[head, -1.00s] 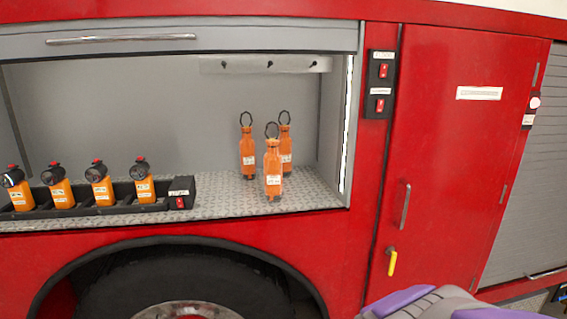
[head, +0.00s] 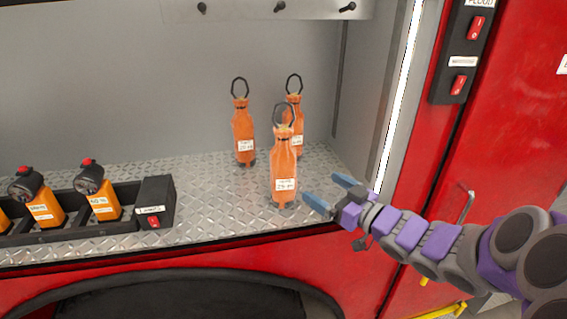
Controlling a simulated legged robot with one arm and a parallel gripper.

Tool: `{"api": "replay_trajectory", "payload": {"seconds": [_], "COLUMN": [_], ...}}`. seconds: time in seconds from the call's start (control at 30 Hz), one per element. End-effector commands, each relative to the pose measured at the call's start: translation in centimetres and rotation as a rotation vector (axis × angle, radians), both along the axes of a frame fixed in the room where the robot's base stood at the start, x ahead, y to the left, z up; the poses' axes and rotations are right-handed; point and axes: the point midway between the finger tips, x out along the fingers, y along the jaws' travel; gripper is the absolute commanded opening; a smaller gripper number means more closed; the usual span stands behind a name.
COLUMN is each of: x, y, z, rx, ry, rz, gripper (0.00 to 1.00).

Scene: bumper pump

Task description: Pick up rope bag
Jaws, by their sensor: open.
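Three orange rope bags with dark loops on top stand upright on the metal shelf (head: 205,205) of the open compartment. The front rope bag (head: 284,172) is nearest the shelf edge. The left rope bag (head: 243,135) and the right rope bag (head: 297,115) stand behind it, the right one partly hidden by the front one. Each has a white label. My gripper (head: 332,192) is open and empty, with blue fingertips, just right of the front bag's lower part. Whether a fingertip touches the bag cannot be told.
A black charger tray (head: 90,222) with orange devices (head: 103,195) stands on the shelf at left.

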Motion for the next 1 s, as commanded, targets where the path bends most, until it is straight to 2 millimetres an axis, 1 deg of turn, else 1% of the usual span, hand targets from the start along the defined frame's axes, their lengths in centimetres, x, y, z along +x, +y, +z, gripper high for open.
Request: {"api": "replay_trajectory", "payload": {"seconds": [0.13,0.4,0.6,0.8,1.0], "x": [1.3,4.0,6.0,7.7,8.5], "y": [1.3,4.6,6.7,8.2,8.8], "z": [-0.2,-0.3,-0.3,-0.4,-0.3], "rx": [0.001,-0.003,-0.007,-0.005,-0.006], "ry": [-0.001,0.001,0.001,0.003,0.003], "rz": [0.004,0.004,0.002,0.001,-0.002], "gripper": [1.00,1.00,1.00,1.00,1.00]}}
